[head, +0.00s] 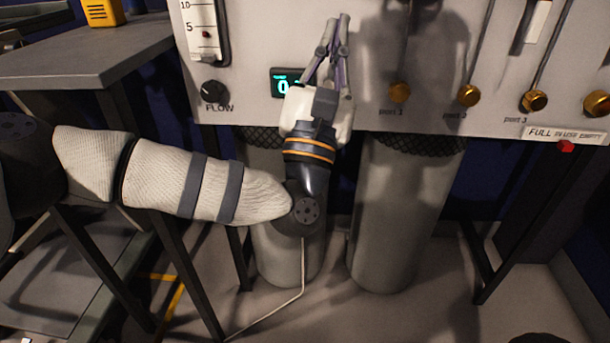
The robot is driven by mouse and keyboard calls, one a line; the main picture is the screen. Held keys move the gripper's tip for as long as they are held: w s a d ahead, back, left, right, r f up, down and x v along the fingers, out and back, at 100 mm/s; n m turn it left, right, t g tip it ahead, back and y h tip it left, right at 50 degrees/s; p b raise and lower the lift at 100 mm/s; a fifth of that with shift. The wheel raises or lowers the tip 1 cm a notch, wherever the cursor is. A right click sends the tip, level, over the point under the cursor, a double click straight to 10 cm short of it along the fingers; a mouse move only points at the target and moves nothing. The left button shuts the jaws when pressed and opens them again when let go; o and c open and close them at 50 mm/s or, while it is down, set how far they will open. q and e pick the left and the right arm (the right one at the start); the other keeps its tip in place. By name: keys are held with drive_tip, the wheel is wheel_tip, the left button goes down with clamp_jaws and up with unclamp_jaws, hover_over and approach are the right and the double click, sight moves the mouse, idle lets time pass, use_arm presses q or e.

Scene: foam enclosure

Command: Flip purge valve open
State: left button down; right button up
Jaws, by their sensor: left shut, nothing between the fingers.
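A pale control panel (370,112) fills the upper right of the head view. My left gripper (338,22) is in front of it, pointing up, with its fingers shut and nothing between them. It covers part of the panel to the right of a small lit display (286,82). No part labelled purge shows; the purge valve may be behind my gripper, but I cannot tell. Whether the fingers touch the panel is unclear. My right gripper is not in view.
Several brass knobs, starting with the port 1 knob (400,92), line the panel's lower edge. A flow knob (212,94) is at left. Grey cylinders (395,220) stand below. A grey table (85,62) with a yellow device (102,12) is at far left.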

use_arm(q)
drive_tip(key=d+p+v, duration=0.1)
drive_tip(key=d+v, duration=0.2)
drive_tip(key=v, duration=1.6)
drive_tip(key=shift+s+a+f, duration=0.3)
drive_tip(key=shift+a, duration=0.1)
